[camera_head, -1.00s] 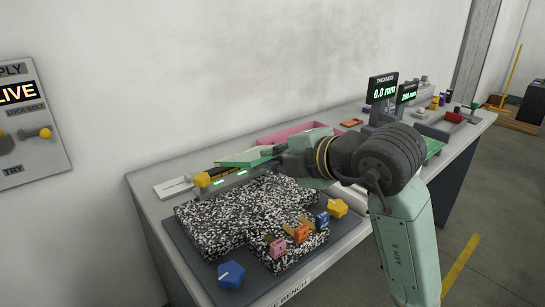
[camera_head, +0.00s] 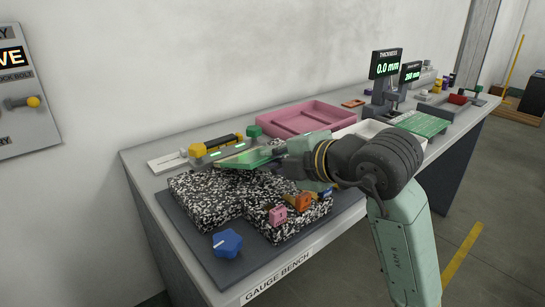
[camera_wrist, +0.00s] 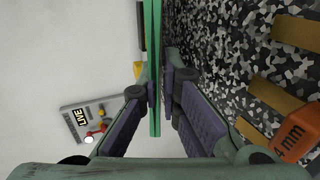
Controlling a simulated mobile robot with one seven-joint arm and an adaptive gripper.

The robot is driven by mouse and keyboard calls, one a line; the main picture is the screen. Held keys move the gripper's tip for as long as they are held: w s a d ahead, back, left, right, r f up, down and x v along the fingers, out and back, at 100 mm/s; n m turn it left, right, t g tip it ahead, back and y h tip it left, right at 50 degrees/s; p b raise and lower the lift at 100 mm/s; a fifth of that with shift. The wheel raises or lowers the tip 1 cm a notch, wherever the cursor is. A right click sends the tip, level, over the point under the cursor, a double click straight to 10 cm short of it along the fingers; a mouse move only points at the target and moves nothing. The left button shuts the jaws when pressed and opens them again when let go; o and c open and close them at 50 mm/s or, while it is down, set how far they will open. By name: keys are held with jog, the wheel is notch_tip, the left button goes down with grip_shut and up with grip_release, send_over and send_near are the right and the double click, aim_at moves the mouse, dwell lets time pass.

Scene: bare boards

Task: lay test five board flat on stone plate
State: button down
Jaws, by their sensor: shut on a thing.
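The green board (camera_head: 245,160) is held by its right end in my gripper (camera_head: 284,160), over the back part of the speckled black-and-white stone plate (camera_head: 210,205). In the wrist view the board (camera_wrist: 153,40) shows edge-on between the purple pads of my gripper (camera_wrist: 161,90), which is shut on it. The stone plate (camera_wrist: 225,50) fills the right of that view, beside the board. The board's tilt and the gap below it are hard to tell. My gripper and arm hide the plate's back right part.
A pink block (camera_head: 277,215) and an orange block (camera_head: 303,202) sit at the plate's front right. A blue knob-like piece (camera_head: 227,243) lies on the dark mat (camera_head: 260,262). A yellow-and-black device (camera_head: 215,146) stands behind the plate. A pink tray (camera_head: 300,118) and another green board (camera_head: 422,123) lie farther right.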

jog(key=shift+f+b, duration=0.35)
dwell(0.3)
jog(key=c, duration=1.7)
grip_release()
jog(key=shift+o, duration=0.2)
jog(key=o, duration=1.7)
jog(key=shift+c, duration=0.2)
jog(key=shift+f, duration=0.1)
jog(key=shift+s, duration=0.1)
jog(key=shift+s+d, duration=0.25)
jog(key=shift+s, duration=0.05)
jog(key=shift+c, duration=0.5)
jog(key=shift+s+d, duration=0.2)
jog(key=shift+s, duration=0.1)
jog(key=c, duration=0.4)
